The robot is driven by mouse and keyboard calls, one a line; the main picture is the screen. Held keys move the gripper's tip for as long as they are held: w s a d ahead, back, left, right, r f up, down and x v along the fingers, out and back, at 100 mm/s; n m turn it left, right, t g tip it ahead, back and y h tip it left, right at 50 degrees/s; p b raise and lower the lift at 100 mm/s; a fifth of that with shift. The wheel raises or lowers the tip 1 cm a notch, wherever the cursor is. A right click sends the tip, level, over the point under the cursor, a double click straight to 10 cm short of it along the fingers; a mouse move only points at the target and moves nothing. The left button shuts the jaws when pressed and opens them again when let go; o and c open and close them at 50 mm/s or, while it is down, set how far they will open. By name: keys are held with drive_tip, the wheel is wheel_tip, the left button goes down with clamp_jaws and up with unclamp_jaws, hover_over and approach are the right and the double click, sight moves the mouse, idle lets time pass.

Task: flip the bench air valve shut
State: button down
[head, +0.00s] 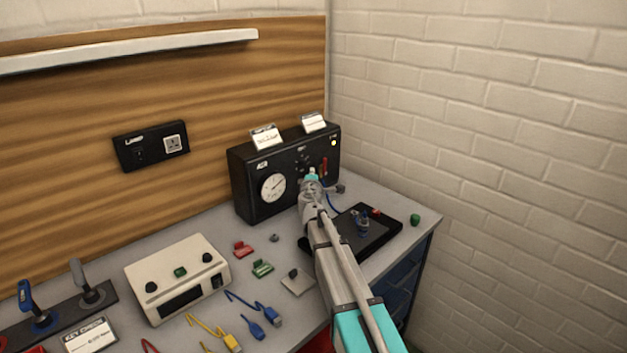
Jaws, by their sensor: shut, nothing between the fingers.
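A black air panel (240,180) with a round white gauge (272,187) stands at the back right of the bench. My gripper (311,172) is shut and empty, right in front of the panel, just left of the red lever. I cannot tell whether it touches the panel or the lever. My arm hides the lower middle of the panel. The lever looks close to upright.
A beige box (178,278), coloured clips and cables lie to the left. Two levers stand on a black base (62,308) at far left. A brick wall (500,130) bounds the right.

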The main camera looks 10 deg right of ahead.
sight(325, 166)
drive_tip(key=w+d, duration=0.1)
drive_tip(key=w, duration=0.1)
drive_tip(key=w+d, duration=0.1)
drive_tip(key=w, duration=0.1)
drive_tip(key=shift+d, duration=0.15)
drive_tip(key=shift+w+d, duration=0.5)
drive_tip(key=shift+d, duration=0.2)
drive_tip(key=shift+d, duration=0.1)
drive_tip(key=shift+w+r, duration=0.15)
